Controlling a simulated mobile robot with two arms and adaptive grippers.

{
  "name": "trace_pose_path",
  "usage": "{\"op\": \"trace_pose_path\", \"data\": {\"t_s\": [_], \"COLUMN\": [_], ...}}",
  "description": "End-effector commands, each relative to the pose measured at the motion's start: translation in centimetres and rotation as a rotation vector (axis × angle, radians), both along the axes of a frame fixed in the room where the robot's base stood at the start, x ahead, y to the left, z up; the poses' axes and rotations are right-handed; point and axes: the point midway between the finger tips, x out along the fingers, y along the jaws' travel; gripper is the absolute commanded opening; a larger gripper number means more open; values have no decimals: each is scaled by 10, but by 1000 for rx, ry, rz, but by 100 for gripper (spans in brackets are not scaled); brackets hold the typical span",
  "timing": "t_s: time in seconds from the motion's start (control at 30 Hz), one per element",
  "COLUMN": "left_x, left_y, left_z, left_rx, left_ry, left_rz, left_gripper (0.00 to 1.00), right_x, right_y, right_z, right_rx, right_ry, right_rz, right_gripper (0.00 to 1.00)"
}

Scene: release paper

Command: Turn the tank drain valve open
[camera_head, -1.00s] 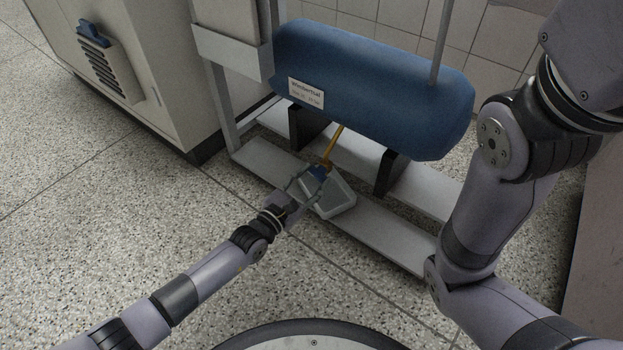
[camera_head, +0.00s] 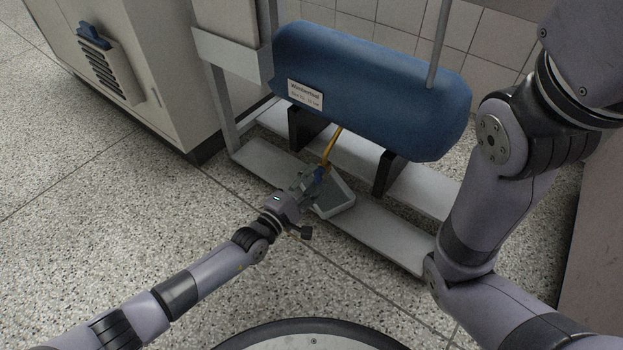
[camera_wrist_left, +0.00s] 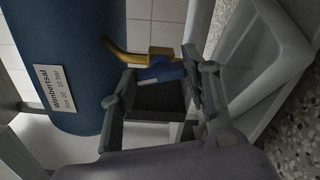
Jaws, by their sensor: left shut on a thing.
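The blue tank (camera_head: 375,85) lies on a frame, and a yellow drain pipe (camera_head: 331,150) comes down from its underside. The valve's blue handle (camera_head: 319,173) is at the pipe's lower end. In the left wrist view the handle (camera_wrist_left: 160,73) sits between my finger pads, below the yellow valve body (camera_wrist_left: 160,55). My left gripper (camera_head: 312,182) is shut on the handle; its fingers also show in the left wrist view (camera_wrist_left: 158,84). In the head view the gripper partly hides the handle. My right arm is at the right; its gripper is out of view.
A grey tray (camera_head: 338,204) stands below the valve on the frame's lower rail (camera_head: 385,232). Black supports (camera_head: 388,172) hold the tank. A beige cabinet (camera_head: 130,75) stands at the left. The speckled floor (camera_head: 130,220) at the left is clear.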

Motion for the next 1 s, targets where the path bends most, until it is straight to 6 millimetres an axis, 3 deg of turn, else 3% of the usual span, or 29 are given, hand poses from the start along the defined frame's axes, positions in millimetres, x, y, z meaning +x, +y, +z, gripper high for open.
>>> {"op": "trace_pose_path", "data": {"t_s": [0.4,1.0], "left_x": [-1,-1], "left_y": [0,0], "left_z": [-1,-2], "left_rx": [214,274], "left_ry": [-152,-196], "left_rz": [-1,-2], "left_gripper": [15,15], "right_x": [0,0], "right_y": [0,0], "right_z": [6,7], "right_rx": [0,0], "right_ry": [0,-1], "right_rz": [0,0], "right_gripper": [40,40]}}
